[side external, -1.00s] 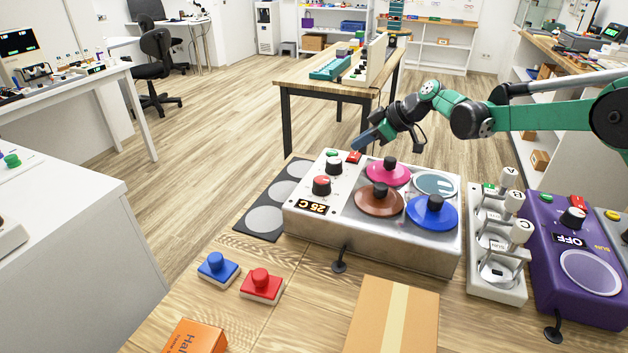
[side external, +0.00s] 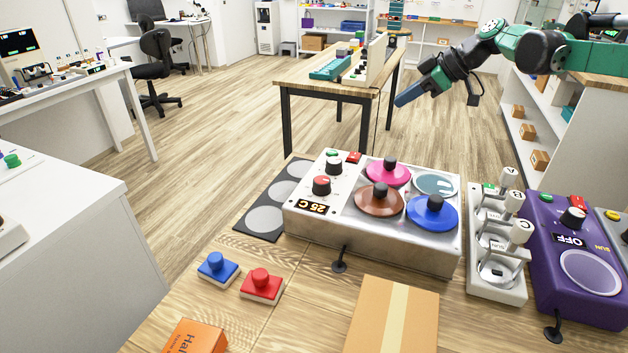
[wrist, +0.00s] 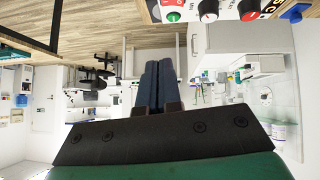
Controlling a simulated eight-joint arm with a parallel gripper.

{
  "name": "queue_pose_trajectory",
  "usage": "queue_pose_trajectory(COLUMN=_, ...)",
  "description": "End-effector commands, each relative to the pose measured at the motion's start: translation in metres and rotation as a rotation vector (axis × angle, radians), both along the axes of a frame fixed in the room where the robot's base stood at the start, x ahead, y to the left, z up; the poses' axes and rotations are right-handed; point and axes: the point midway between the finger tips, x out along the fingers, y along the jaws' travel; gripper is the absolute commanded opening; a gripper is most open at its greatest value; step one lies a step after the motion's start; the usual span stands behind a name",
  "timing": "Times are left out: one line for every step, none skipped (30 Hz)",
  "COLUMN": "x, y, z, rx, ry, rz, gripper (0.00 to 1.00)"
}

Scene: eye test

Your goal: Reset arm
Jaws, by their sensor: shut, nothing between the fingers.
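My gripper (side external: 408,97) is raised above and behind the white heater box (side external: 390,248), clear of everything on the table. In the wrist view its two dark blue fingers (wrist: 158,66) lie side by side, shut with nothing between them. The box carries a pink lid (side external: 388,173), a brown lid (side external: 378,199) and a blue lid (side external: 432,212), each with a black knob. A fourth round plate (side external: 436,185) on it is uncovered. Its display reads 25 C. In the wrist view the edge of the box with its dials (wrist: 208,10) shows at the top.
Right of the box stand a unit with several levers (side external: 497,245) and a purple device (side external: 577,260) reading OFF. In front are a blue button (side external: 217,268), a red button (side external: 261,285), a cardboard box (side external: 393,318) and an orange box (side external: 195,338). Open floor lies behind the table.

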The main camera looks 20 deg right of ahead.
Motion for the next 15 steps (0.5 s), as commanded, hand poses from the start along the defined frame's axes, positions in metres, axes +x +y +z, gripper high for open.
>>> queue_pose_trajectory(x=0.000, y=0.000, z=0.000, rx=0.000, ry=0.000, rz=0.000, gripper=0.00)
queue_pose_trajectory(x=0.000, y=0.000, z=0.000, rx=0.000, ry=0.000, rz=0.000, gripper=0.00)
queue_pose_trajectory(x=-0.001, y=0.001, z=0.000, rx=0.000, ry=0.002, rz=-0.002, gripper=0.00)
queue_pose_trajectory(x=-0.001, y=0.001, z=0.000, rx=0.000, ry=0.005, rz=-0.005, gripper=0.00)
queue_pose_trajectory(x=-0.003, y=0.002, z=0.001, rx=0.000, ry=0.010, rz=-0.011, gripper=0.00)
queue_pose_trajectory(x=-0.007, y=0.005, z=0.002, rx=0.000, ry=0.020, rz=-0.022, gripper=0.00)
queue_pose_trajectory(x=-0.011, y=0.007, z=0.004, rx=0.000, ry=0.030, rz=-0.034, gripper=0.00)
queue_pose_trajectory(x=-0.016, y=0.010, z=0.005, rx=0.000, ry=0.042, rz=-0.051, gripper=0.00)
queue_pose_trajectory(x=-0.024, y=0.014, z=0.007, rx=-0.001, ry=0.062, rz=-0.076, gripper=0.00)
queue_pose_trajectory(x=-0.031, y=0.018, z=0.009, rx=-0.001, ry=0.077, rz=-0.099, gripper=0.00)
queue_pose_trajectory(x=-0.039, y=0.021, z=0.010, rx=-0.002, ry=0.095, rz=-0.127, gripper=0.00)
queue_pose_trajectory(x=-0.051, y=0.026, z=0.011, rx=-0.003, ry=0.117, rz=-0.165, gripper=0.00)
queue_pose_trajectory(x=-0.060, y=0.030, z=0.011, rx=-0.004, ry=0.134, rz=-0.196, gripper=0.00)
queue_pose_trajectory(x=-0.069, y=0.033, z=0.011, rx=-0.004, ry=0.148, rz=-0.227, gripper=0.00)
queue_pose_trajectory(x=-0.082, y=0.037, z=0.011, rx=-0.006, ry=0.165, rz=-0.268, gripper=0.00)
